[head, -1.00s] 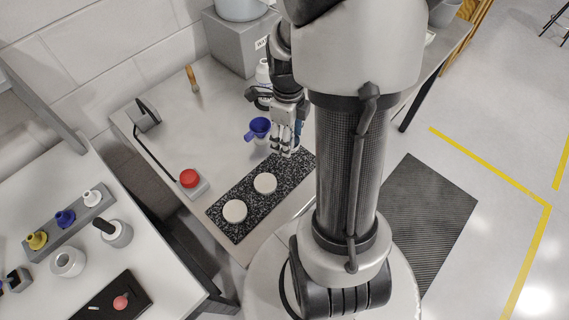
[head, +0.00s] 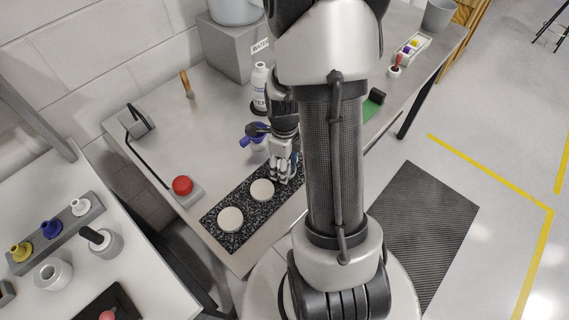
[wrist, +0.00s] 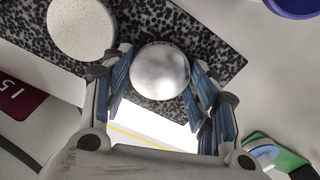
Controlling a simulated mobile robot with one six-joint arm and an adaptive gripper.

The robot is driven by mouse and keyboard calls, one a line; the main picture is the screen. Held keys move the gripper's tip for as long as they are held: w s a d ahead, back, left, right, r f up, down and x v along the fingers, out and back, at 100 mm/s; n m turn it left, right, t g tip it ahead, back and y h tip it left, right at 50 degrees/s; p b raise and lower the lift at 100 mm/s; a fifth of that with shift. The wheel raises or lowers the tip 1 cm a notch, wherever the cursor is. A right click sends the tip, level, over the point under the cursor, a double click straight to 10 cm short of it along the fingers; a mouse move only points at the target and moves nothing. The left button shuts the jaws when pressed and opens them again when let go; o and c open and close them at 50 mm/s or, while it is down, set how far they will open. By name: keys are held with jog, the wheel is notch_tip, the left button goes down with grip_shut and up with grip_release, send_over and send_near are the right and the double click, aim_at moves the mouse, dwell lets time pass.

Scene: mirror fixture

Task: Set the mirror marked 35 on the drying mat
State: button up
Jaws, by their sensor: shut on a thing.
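My gripper (wrist: 160,92) is shut on a round, shiny silver mirror (wrist: 160,70), with a blue-padded finger on each side. No number is readable on it. In the head view my gripper (head: 286,170) is at the right end of a black-and-white speckled mat (head: 232,195), which also shows in the wrist view (wrist: 215,42). The mirror is hidden by my fingers in the head view. I cannot tell whether it touches the mat. Two pale discs lie on the mat, a nearer one (head: 230,219) and one beside my gripper (head: 262,190).
A red button (head: 182,185) stands left of the mat. A blue cup (head: 250,140) and a white bottle (head: 259,90) stand behind my gripper. A green block (head: 374,102) lies on the right. The bench's left middle is clear.

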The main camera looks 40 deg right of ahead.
jog(key=shift+f, duration=0.15)
jog(key=o, duration=0.8)
jog(key=shift+o, duration=0.2)
notch_tip(320, 180, up, 12)
jog(key=p, duration=0.4)
jog(key=a+r+n+t, duration=0.2)
jog(key=a+r+n, duration=0.7)
jog(key=r+n, duration=0.3)
jog(key=s+a+r+n+t, duration=0.1)
jog(key=s+a+r+n, duration=0.2)
jog(key=n, duration=0.6)
jog(key=s+a+r+n+t, duration=0.1)
jog(key=s+a+r+n, duration=0.2)
jog(key=s+a+n, duration=0.3)
jog(key=n, duration=0.4)
jog(key=shift+a+t, duration=0.3)
jog(key=shift+a, duration=0.1)
